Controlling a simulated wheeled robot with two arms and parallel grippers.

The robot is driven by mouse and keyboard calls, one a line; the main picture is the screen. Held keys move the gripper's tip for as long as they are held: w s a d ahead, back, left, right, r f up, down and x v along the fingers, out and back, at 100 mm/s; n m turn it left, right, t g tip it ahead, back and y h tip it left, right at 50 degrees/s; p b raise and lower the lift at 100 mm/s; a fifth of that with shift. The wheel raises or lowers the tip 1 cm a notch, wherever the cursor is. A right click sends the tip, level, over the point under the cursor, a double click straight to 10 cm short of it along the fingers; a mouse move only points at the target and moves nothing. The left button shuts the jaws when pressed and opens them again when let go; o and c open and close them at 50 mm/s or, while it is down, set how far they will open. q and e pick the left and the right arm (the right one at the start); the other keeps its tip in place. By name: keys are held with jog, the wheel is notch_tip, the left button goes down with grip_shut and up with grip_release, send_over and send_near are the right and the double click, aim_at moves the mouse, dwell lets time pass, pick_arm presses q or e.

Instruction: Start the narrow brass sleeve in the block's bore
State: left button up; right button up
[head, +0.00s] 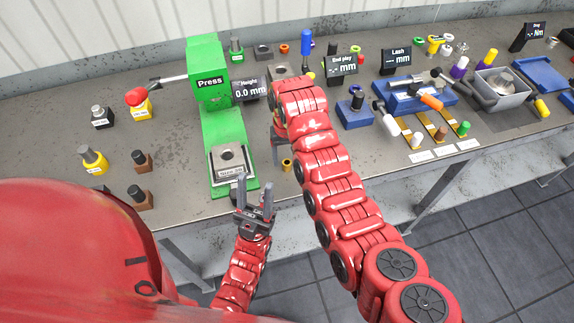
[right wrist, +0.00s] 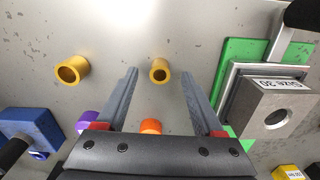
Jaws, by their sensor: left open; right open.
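The grey block (head: 240,160) stands on the green press base with its round bore facing up. It also shows at the right of the right wrist view (right wrist: 262,118), its bore empty. Two brass sleeves stand on the bench there. The narrower sleeve (right wrist: 160,64) is between my right fingers' lines, beyond the tips; a wider sleeve (right wrist: 72,66) is to its left. One brass sleeve (head: 287,165) shows in the head view; the other is hidden by my arm. My right gripper (head: 280,155) is open and empty above the bench. My left gripper (head: 256,182) is open and empty near the front edge.
The green press (head: 209,85) rises behind the block. Purple and orange parts (right wrist: 150,126) lie under my right gripper in the wrist view. A blue fixture (head: 355,113) stands to the right. Bottles and dark brown pegs (head: 142,162) stand left of the press.

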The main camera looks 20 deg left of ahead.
aim_at(287, 162)
jog(key=shift+f+p, duration=0.25)
jog(key=shift+p, duration=0.15)
jog(key=shift+w+a+f+p, duration=0.1)
jog(key=shift+f+p, duration=0.25)
jog(key=shift+f, duration=1.05)
grip_shut()
